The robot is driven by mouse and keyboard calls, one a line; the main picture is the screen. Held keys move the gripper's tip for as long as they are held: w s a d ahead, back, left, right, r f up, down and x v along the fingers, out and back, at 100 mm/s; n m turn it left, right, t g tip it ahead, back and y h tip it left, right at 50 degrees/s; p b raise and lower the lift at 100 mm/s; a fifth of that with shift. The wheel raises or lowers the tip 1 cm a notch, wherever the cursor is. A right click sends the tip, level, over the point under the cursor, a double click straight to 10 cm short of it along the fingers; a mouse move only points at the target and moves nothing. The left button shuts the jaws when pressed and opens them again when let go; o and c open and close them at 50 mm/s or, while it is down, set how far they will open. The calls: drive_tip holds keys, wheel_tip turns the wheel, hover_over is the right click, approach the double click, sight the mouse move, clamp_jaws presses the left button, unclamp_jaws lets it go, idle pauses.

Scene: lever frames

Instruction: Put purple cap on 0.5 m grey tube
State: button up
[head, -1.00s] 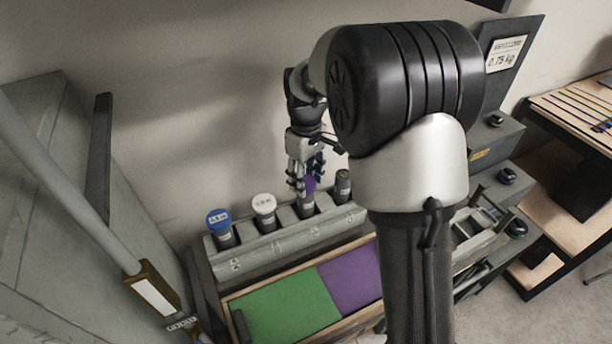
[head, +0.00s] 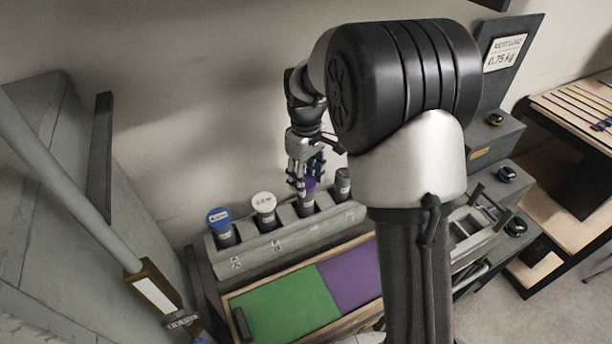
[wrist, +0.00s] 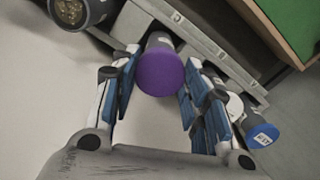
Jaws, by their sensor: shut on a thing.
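The purple cap (head: 310,185) is between the fingers of my gripper (head: 307,180), which is shut on it. In the wrist view the purple cap (wrist: 160,73) faces me between the blue-padded fingers (wrist: 157,95). A grey tube (head: 306,208) stands in the rack right under the cap. In the wrist view the grey tube (wrist: 158,41) shows just behind the cap, roughly in line with it. I cannot tell whether the cap is fully seated. The tube's length marking is not readable.
The grey rack (head: 285,241) also holds a blue-capped tube (head: 221,226), a white-capped tube (head: 264,208) and an uncapped dark tube (head: 343,185). In front lies a tray with a green panel (head: 285,305) and a purple panel (head: 350,274). A wall stands close behind.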

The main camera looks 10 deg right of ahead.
drive_tip(key=shift+f, duration=0.35)
idle(0.3)
drive_tip(key=o, duration=0.9)
drive_tip(key=shift+c, duration=0.2)
wheel_tip(320, 180, up, 12)
idle(0.4)
